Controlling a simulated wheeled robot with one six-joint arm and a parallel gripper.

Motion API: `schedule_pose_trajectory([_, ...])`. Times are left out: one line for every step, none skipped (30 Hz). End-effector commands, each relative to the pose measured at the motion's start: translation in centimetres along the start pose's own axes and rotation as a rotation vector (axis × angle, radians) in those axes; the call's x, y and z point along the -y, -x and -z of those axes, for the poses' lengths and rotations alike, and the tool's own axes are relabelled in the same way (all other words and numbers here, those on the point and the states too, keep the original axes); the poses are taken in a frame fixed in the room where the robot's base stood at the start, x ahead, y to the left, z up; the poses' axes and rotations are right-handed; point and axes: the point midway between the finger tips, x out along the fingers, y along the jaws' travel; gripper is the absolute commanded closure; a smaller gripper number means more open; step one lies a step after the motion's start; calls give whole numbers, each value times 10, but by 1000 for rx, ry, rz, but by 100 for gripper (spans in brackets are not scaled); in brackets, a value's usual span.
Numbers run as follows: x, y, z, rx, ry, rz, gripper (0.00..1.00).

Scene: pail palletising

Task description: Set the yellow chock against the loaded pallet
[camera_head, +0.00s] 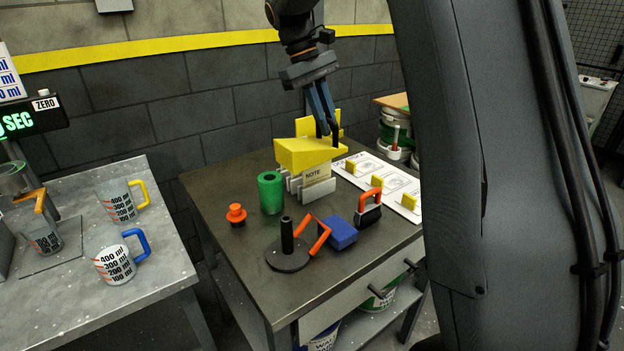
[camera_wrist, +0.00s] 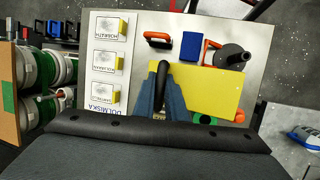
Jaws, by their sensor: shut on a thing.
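My gripper (camera_head: 328,128) is shut on the yellow chock (camera_head: 303,154) and holds it over the dark workbench. The chock is a bulky yellow piece, with a yellow upright part showing behind the fingers. In the wrist view the chock (camera_wrist: 212,95) lies to the right of my gripper (camera_wrist: 161,80), against the fingers. Stacked pails (camera_head: 398,140) with a tan board (camera_head: 391,101) on top stand beyond the bench, partly hidden by my arm. Pails (camera_wrist: 40,68) also show at the left of the wrist view. I cannot make out a pallet base under them.
The bench (camera_head: 240,285) holds a card rack (camera_head: 318,188), green cylinder (camera_head: 270,191), orange knob (camera_head: 236,214), black spindle base (camera_head: 287,255), blue block (camera_head: 340,233), orange-handled tool (camera_head: 368,207) and white sheet (camera_head: 395,187) with yellow blocks. Measuring jugs (camera_head: 115,262) stand on the left table.

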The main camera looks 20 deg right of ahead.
Motion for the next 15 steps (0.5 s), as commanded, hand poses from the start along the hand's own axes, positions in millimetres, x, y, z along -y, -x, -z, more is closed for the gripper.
schedule_pose_trajectory([0, -1, 0, 1, 0, 0, 100])
schedule_pose_trajectory([0, -4, 0, 2, -1, 1, 100])
schedule_pose_trajectory([1, -8, 1, 3, -1, 1, 100])
schedule_pose_trajectory([2, -12, 2, 4, -1, 1, 100])
schedule_pose_trajectory([2, -17, 3, 5, -2, 2, 100])
schedule_pose_trajectory([3, -25, 5, 4, -4, 2, 100])
schedule_pose_trajectory([4, -32, 7, 6, -4, 3, 100])
schedule_pose_trajectory([6, -39, 9, 7, -4, 3, 100])
schedule_pose_trajectory([7, -48, 11, 7, -4, 3, 100])
schedule_pose_trajectory([9, -55, 13, 6, -5, 4, 100])
schedule_pose_trajectory([10, -62, 15, 7, -5, 4, 100])
schedule_pose_trajectory([12, -70, 18, 7, -6, 4, 100])
schedule_pose_trajectory([14, -77, 20, 6, -5, 4, 100])
schedule_pose_trajectory([16, -84, 22, 7, -5, 4, 100])
schedule_pose_trajectory([18, -92, 25, 6, -4, 3, 100])
